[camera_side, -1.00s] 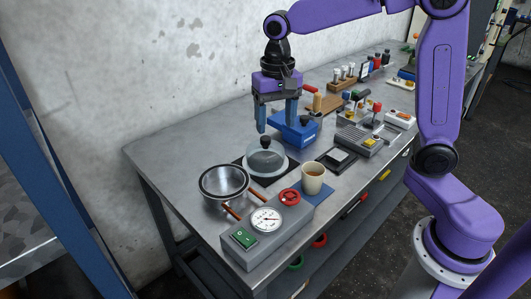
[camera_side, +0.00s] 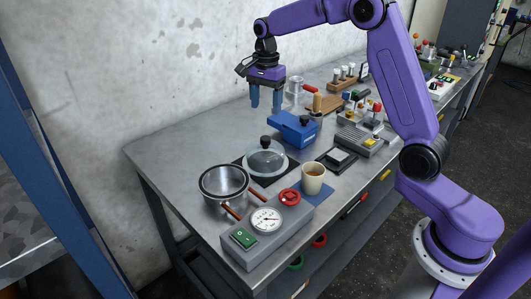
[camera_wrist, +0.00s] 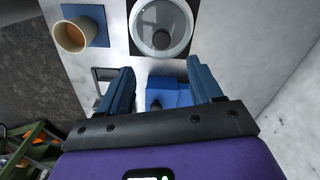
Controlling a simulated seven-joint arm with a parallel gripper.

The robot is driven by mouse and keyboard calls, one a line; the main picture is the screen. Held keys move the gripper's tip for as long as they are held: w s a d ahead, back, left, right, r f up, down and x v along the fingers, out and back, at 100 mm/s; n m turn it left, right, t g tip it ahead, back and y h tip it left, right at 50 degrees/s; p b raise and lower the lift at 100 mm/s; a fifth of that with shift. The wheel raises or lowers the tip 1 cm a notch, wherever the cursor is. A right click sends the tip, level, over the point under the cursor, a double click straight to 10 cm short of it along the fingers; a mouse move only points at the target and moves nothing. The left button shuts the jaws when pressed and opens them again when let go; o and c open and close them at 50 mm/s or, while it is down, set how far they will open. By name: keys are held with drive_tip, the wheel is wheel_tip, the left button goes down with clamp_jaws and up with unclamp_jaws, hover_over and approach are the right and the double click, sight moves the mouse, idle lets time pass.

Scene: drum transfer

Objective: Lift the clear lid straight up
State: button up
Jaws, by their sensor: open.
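The clear lid (camera_side: 264,156) is a glass dome with a black knob (camera_side: 265,141). It sits on a dark square mat (camera_side: 290,171) in the side view. In the wrist view the lid (camera_wrist: 147,40) shows at the top, with its black knob (camera_wrist: 162,40) seen from above. My gripper (camera_side: 266,108) is open and empty, pointing down above and behind the lid, well apart from it. In the wrist view my gripper's blue fingers (camera_wrist: 162,78) are spread, with a blue box (camera_wrist: 168,96) below between them.
A steel pan (camera_side: 223,186) with red-brown handles stands left of the lid. A tan cup (camera_side: 312,178) stands to its right. A grey box with a gauge (camera_side: 266,220) and red valve is in front. A blue box (camera_side: 294,127) with a dark knob stands behind the lid.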

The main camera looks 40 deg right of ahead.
sight(266, 138)
wheel_tip(266, 138, down, 13)
drive_tip(key=shift+w+r, duration=0.1)
drive_tip(key=shift+w, duration=0.05)
idle(0.4)
clamp_jaws()
